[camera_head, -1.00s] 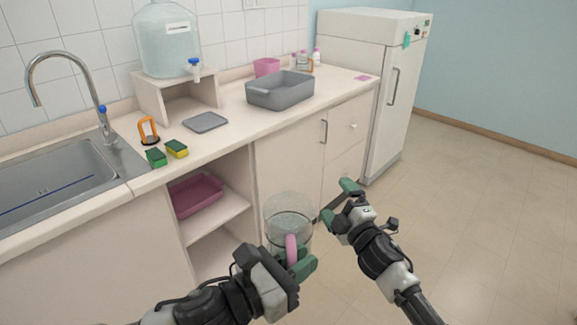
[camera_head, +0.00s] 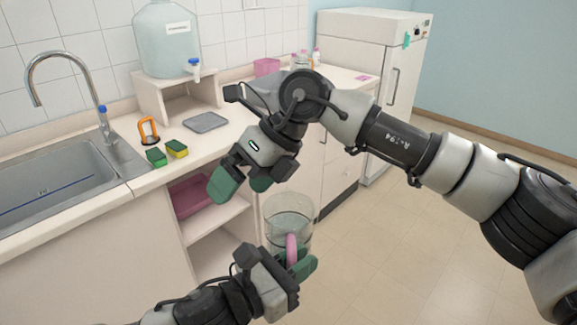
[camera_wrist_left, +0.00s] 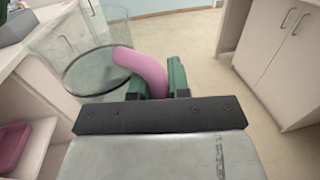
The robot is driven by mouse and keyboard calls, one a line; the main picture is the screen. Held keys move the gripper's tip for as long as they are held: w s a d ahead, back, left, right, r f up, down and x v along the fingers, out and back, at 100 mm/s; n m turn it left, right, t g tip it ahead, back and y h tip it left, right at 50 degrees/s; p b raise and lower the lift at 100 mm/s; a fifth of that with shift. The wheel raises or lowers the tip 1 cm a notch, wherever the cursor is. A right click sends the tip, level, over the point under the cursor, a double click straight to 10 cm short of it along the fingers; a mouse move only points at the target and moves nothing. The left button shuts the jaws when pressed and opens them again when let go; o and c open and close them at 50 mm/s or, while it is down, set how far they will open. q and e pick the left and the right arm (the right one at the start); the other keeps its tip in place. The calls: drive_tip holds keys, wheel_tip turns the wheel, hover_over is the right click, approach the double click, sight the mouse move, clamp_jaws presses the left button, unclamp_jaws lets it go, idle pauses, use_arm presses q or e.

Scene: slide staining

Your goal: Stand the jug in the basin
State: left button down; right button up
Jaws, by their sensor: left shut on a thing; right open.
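The clear jug (camera_head: 286,214) with a pink handle (camera_head: 291,247) is upright in front of the lower cabinet, below counter height. My left gripper (camera_head: 298,264) is shut on the handle. In the left wrist view the pink handle (camera_wrist_left: 143,66) lies between the green fingers (camera_wrist_left: 160,80), with the jug (camera_wrist_left: 82,50) beyond it. My right gripper (camera_head: 243,184) is open and empty, pointing down in front of the counter edge, above and left of the jug.
A sink (camera_head: 60,172) with a tap is at the left. Sponges (camera_head: 166,153), a flat grey tray (camera_head: 205,122), a water dispenser (camera_head: 167,38) on a stand and a pink container (camera_head: 267,66) are on the counter. A pink tub (camera_head: 192,196) is on an open shelf.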

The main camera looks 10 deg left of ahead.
drive_tip(key=w+d+r+m+t+h, duration=0.1)
drive_tip(key=w+d+r+t+h, duration=0.15)
drive_tip(key=d+h, duration=0.4)
approach(290, 225)
drive_tip(key=shift+t, duration=0.35)
drive_tip(key=s+f, duration=0.4)
drive_tip(key=f, duration=0.1)
drive_tip(key=shift+s+d+f, duration=0.15)
drive_tip(key=shift+s+f, duration=0.1)
drive_tip(key=shift+s, duration=0.15)
drive_tip(key=c, duration=0.9)
use_arm(q)
drive_tip(key=c, duration=1.1)
unclamp_jaws()
use_arm(e)
drive_tip(key=shift+c, duration=0.3)
use_arm(q)
drive_tip(key=shift+o, duration=0.5)
use_arm(e)
drive_tip(key=shift+c, duration=0.6)
use_arm(q)
drive_tip(key=shift+w+a, duration=0.1)
drive_tip(key=shift+w+a, duration=0.1)
use_arm(e)
drive_tip(key=shift+d, duration=0.1)
